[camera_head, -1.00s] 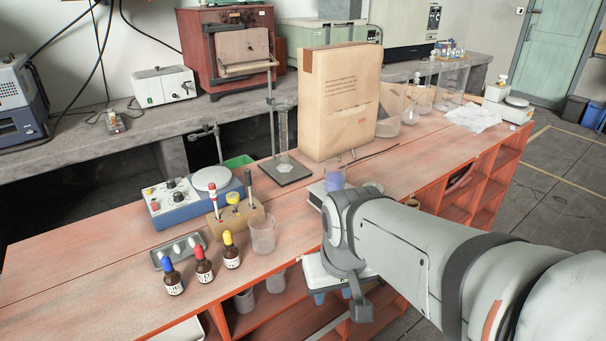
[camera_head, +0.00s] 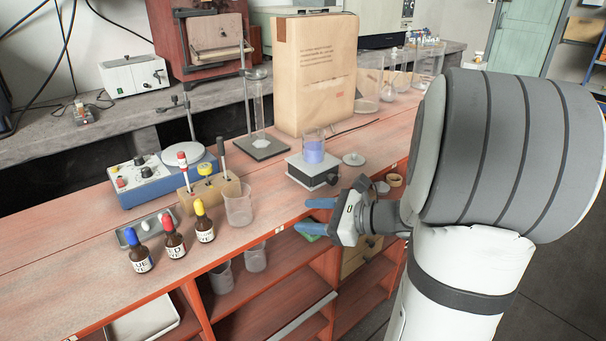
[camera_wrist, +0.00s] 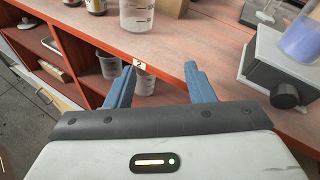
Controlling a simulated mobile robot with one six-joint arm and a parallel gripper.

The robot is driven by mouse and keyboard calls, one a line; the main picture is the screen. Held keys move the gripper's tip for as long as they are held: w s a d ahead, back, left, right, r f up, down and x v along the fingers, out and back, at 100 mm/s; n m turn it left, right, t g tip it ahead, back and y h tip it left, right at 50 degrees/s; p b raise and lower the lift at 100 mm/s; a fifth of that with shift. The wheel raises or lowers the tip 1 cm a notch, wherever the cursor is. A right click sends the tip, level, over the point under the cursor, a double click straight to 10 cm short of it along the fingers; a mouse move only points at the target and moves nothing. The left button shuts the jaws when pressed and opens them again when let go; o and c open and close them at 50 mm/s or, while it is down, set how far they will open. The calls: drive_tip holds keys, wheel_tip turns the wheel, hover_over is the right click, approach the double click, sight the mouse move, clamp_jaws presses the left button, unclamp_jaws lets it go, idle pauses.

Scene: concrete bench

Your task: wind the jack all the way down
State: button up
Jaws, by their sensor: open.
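The jack (camera_head: 296,172) is a low block with a pale top plate and dark body, standing on the red bench near its front edge. A beaker of blue-violet liquid (camera_head: 313,152) stands on its top. In the wrist view the jack (camera_wrist: 262,62) is at the right, with its round black knob (camera_wrist: 284,96) facing the bench front. The beaker (camera_wrist: 302,38) shows partly, cut by the picture edge. My gripper (camera_head: 308,215) is open and empty, in front of the bench edge and below the jack. In the wrist view its blue fingers (camera_wrist: 160,72) are apart, left of the knob.
A large paper bag (camera_head: 314,75) stands behind the jack. An empty beaker (camera_head: 238,203), a wooden holder (camera_head: 212,192) and dropper bottles (camera_head: 172,242) stand to the left. A small round lid (camera_head: 354,159) lies right of the jack. Open shelves (camera_head: 265,290) are below the bench top.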

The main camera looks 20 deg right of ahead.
sight(335, 181)
drive_tip(key=w+d+f+m+t+h+b, duration=0.1)
drive_tip(key=w+d+m+t+h, duration=0.1)
drive_tip(key=d+m+t, duration=0.3)
drive_tip(key=w+d+m+t+h+b, duration=0.15)
drive_tip(key=d+m, duration=0.25)
drive_tip(key=d, duration=0.4)
drive_tip(key=shift+h, duration=0.45)
drive_tip(key=x, duration=0.7)
drive_tip(key=shift+w+r, duration=0.1)
